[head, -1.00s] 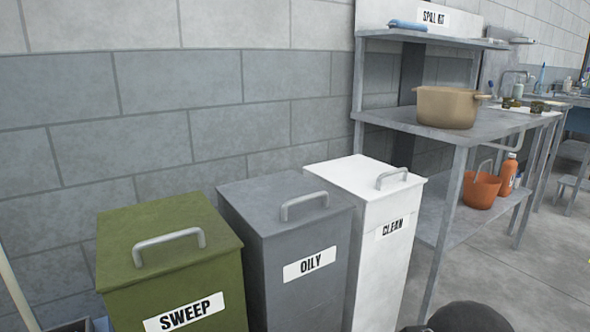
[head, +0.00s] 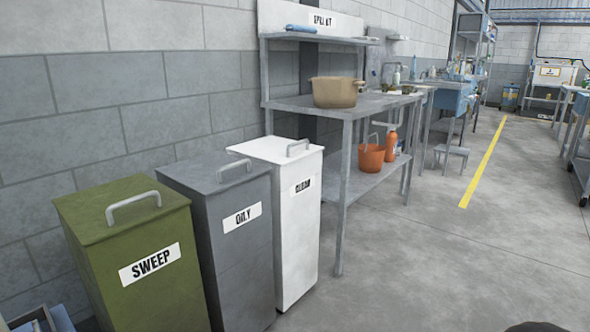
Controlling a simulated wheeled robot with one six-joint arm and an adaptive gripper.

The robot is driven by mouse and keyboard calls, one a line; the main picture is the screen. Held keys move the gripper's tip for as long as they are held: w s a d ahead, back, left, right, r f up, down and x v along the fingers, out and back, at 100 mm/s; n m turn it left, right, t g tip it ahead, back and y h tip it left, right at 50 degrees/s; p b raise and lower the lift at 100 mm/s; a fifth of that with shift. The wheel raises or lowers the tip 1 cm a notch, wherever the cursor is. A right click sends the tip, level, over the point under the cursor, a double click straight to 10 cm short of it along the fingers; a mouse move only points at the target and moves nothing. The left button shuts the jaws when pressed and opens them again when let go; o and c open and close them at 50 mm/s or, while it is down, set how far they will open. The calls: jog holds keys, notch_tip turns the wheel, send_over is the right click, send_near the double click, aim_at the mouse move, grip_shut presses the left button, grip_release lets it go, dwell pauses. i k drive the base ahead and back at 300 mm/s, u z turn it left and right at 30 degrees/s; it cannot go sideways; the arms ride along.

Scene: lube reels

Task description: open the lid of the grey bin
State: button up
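The grey bin (head: 238,262) stands between a green bin and a white bin, against the block wall. It carries a label reading OILY (head: 242,217). Its flat grey lid (head: 205,175) is closed and has a raised bar handle (head: 234,170) near the front edge. My gripper is not in the head view. A dark rounded shape at the bottom right edge is too cut off to identify.
A green SWEEP bin (head: 140,270) is on the left and a white bin (head: 297,225) on the right. A metal shelf table (head: 345,112) holds a tan pot (head: 336,92), with an orange bucket (head: 371,158) below. Open concrete floor (head: 430,260) lies to the right.

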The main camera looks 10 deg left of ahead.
aim_at(209, 175)
jog(key=z, duration=0.55)
jog(key=i, duration=1.25)
jog(key=u, duration=1.4)
jog(key=i, duration=0.6)
jog(key=u, duration=0.65)
